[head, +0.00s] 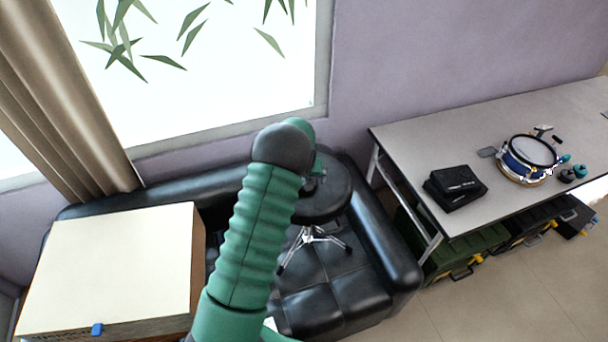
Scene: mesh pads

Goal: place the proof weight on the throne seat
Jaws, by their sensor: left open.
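The throne (333,198) has a round black seat and chrome tripod legs. It stands at the black sofa, right of the picture's middle, partly hidden by my green left arm. My left gripper (313,182) is mostly hidden behind the arm's dark rounded joint; its small dark end shows over the left part of the seat, and it is open. I cannot tell whether it touches the seat. I cannot make out the proof weight; it may be hidden behind my arm or gripper. My right gripper is not in view.
A grey table (420,140) at right bears a black case (455,186), a blue snare drum (530,158) and small teal-and-dark items. Dark cases stand under it. A cream-topped box (110,265) is at left. The black sofa (385,255) surrounds the throne.

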